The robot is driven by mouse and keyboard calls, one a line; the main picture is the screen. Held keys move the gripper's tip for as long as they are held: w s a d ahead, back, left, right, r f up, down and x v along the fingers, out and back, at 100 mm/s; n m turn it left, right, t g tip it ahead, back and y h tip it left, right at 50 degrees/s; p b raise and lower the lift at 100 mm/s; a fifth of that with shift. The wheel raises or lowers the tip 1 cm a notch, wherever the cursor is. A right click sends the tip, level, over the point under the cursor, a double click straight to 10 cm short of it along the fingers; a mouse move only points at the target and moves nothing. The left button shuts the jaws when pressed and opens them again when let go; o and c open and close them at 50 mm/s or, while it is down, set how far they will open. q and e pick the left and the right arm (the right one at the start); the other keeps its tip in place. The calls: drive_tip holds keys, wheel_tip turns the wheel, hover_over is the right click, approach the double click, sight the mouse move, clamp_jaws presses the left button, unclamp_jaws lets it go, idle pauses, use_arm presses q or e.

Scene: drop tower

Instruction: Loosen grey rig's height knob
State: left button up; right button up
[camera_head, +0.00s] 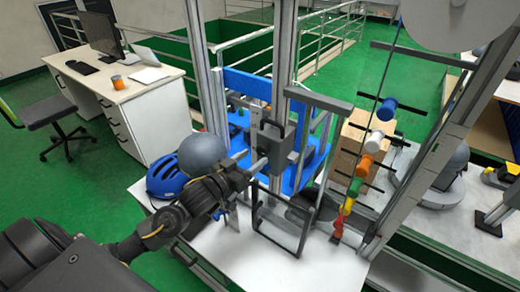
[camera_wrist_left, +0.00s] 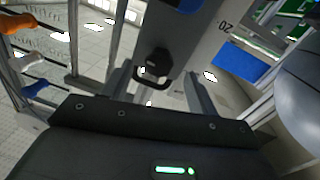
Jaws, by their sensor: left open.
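The grey rig stands on the white bench, with a grey carriage (camera_head: 277,143) on its upright. In the left wrist view a black knob with a loop-shaped end (camera_wrist_left: 153,66) sits on the rig's grey plate (camera_wrist_left: 190,45), which carries the marking "20". My left gripper (camera_head: 256,167) reaches to the carriage from the left. Its two fingers (camera_wrist_left: 160,92) are apart in the wrist view, one on each side below the knob; I cannot tell whether they touch it. In the head view the knob is not clearly visible near the gripper. My right gripper is not in view.
A grey rounded form (camera_head: 202,152) is close beside my left wrist. A blue helmet (camera_head: 167,178) lies on the white bench (camera_head: 262,270). A black frame (camera_head: 283,232) stands in front of the rig. Coloured handles, one of them blue (camera_head: 387,111), hang to the right.

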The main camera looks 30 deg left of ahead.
sight(260, 153)
use_arm(q)
drive_tip(key=shift+p+x, duration=0.4)
drive_tip(key=shift+x, duration=1.7)
drive_tip(key=c, duration=1)
